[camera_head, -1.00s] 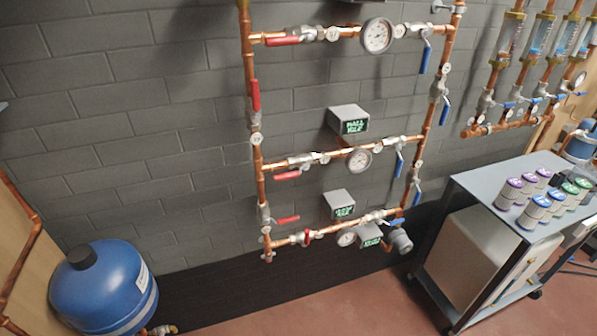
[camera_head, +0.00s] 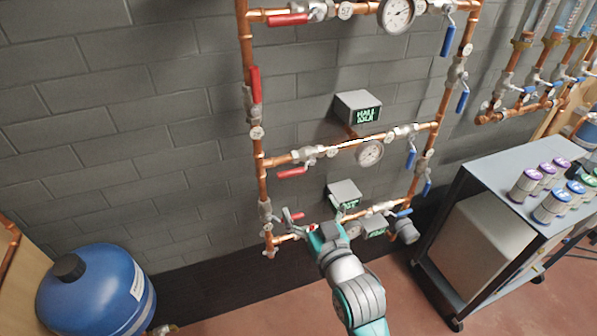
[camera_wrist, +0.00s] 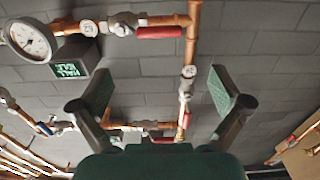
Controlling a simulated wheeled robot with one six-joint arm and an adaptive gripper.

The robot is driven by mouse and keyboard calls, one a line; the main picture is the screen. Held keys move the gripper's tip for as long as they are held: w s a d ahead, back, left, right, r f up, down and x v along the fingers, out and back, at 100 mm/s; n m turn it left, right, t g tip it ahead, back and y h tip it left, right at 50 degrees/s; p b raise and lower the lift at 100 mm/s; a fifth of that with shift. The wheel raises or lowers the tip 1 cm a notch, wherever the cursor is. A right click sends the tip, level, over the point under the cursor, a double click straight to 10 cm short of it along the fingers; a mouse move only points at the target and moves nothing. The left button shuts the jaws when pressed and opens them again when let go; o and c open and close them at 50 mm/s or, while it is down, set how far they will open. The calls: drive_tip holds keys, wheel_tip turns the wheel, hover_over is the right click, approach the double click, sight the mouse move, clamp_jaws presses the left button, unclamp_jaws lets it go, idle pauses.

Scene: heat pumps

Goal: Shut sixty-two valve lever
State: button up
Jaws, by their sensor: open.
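My gripper (camera_head: 312,222) is in front of the lowest pipe row, left of its gauge, and covers part of that row. In the wrist view its fingers (camera_wrist: 162,85) are spread apart with nothing held between them. A red lever (camera_head: 292,216) shows beside the gripper. Another red lever (camera_head: 292,172) lies on the middle row, and a third (camera_head: 255,80) runs along the left upright pipe. The wrist view, seemingly upside down, shows a red lever (camera_wrist: 160,32) near a round tag (camera_wrist: 88,27). I cannot read which tag says sixty-two.
A gauge (camera_head: 370,152) and a display box (camera_head: 357,107) sit at the middle row. Blue levers (camera_head: 411,157) line the right side. A blue tank (camera_head: 97,290) stands at lower left. A cart with cans (camera_head: 510,165) stands at right. Open floor lies between them.

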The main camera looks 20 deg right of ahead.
sight(292, 174)
drive_tip(key=w, duration=1.1)
drive_tip(key=shift+s+r, duration=0.1)
drive_tip(key=shift+r, duration=0.1)
drive_tip(key=c, duration=1.6)
